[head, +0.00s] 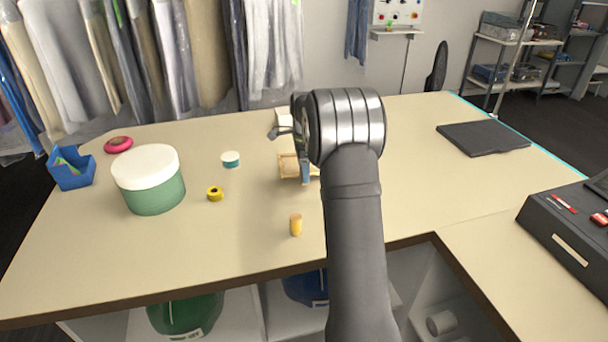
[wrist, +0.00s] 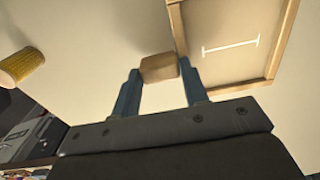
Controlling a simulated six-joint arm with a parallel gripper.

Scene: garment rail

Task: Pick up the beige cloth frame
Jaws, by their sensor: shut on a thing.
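The beige cloth frame (wrist: 225,28) has a light wooden border, tan cloth and a white bar mark in the wrist view. A small wooden block (wrist: 158,66) sits against its left border. My gripper (wrist: 158,72) has its blue fingers closed on this block, one on each side. In the head view the frame (head: 289,167) shows low over the middle of the table, partly hidden behind my gripper (head: 305,172) and arm. I cannot tell whether it touches the table.
On the table (head: 240,245) stand an orange-yellow cylinder (head: 295,225), a yellow tape roll (head: 215,194), a small teal-and-white tub (head: 231,160) and a large green tub (head: 150,180). A dark flat pad (head: 484,138) lies right. A black box (head: 575,225) stands front right. Clear table lies right of my arm.

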